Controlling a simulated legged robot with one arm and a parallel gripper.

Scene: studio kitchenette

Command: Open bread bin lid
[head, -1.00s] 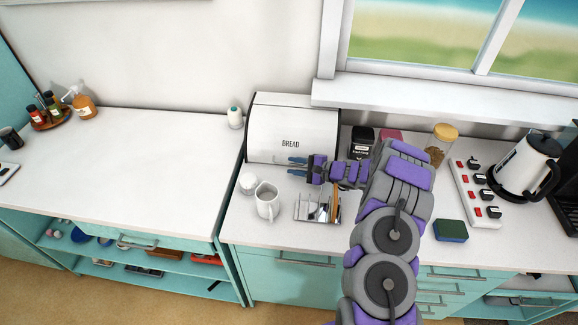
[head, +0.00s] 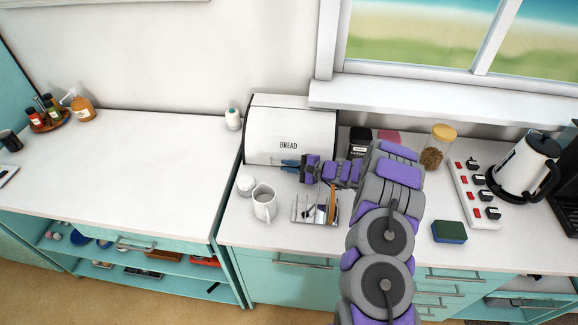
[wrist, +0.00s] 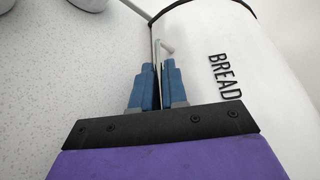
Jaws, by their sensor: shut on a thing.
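The white bread bin (head: 290,133) with the word BREAD on its front stands on the counter against the wall. Its lid looks closed. In the wrist view, the bin's white front (wrist: 240,55) fills the right side. My gripper (head: 286,166) is at the lower front of the bin. In the wrist view, its blue fingers (wrist: 158,75) are shut on a thin handle (wrist: 168,46) at the lid's lower edge. Most of the handle is hidden between and behind the fingers.
A white jug (head: 264,203), a small white pot (head: 246,185) and a metal rack (head: 314,208) stand just in front of the bin. A dark canister (head: 360,141) is to its right. A sponge (head: 449,232) lies farther right. The left counter (head: 130,165) is mostly clear.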

